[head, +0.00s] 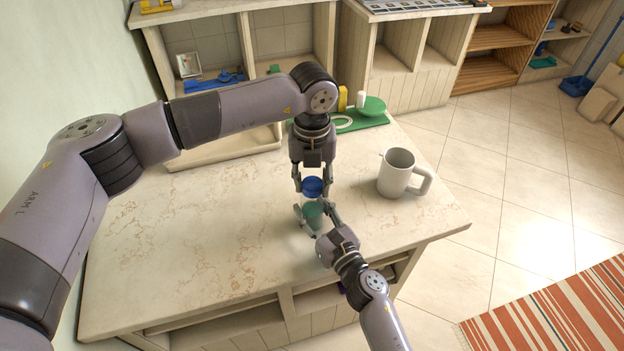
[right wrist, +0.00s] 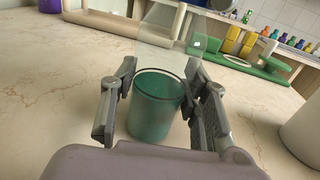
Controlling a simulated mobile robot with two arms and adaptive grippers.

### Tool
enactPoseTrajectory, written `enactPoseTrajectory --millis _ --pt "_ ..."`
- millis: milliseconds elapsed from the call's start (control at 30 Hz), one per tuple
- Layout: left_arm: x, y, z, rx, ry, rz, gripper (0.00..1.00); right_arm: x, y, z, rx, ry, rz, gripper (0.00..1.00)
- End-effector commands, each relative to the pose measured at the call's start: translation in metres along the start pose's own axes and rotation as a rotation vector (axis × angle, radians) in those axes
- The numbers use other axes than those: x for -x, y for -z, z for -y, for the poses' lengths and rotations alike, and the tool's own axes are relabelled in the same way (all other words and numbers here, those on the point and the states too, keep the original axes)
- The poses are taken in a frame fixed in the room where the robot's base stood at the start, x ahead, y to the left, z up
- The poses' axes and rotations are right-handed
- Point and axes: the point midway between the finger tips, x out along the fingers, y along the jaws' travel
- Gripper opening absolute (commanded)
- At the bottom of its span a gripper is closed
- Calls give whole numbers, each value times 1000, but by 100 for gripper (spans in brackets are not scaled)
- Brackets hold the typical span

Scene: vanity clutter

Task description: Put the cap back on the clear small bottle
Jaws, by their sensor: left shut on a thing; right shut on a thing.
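The clear small bottle (head: 313,214), with teal-green in its lower part, stands on the counter near the front edge. My right gripper (head: 318,212) is shut around it from the front. In the right wrist view the bottle (right wrist: 156,108) sits between both fingers, and its upper part is see-through. A blue cap (head: 313,187) is held in my left gripper (head: 312,186), which points down and is shut on it. The cap is just above the bottle in the head view; whether they touch I cannot tell. The cap does not show clearly in the right wrist view.
A white mug (head: 398,173) stands right of the grippers; part of it shows in the right wrist view (right wrist: 304,132). A green board (head: 372,121) with yellow, white and green items lies behind. The counter (head: 200,225) is clear to the left.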

Motion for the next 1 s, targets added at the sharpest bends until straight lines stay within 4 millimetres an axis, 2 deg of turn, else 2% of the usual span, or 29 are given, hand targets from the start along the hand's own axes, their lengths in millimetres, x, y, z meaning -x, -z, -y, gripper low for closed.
enactPoseTrajectory --millis 1000 --pt "-1 1 1 -2236 3 2 2 0 1 -1 -1 -3 -1 0"
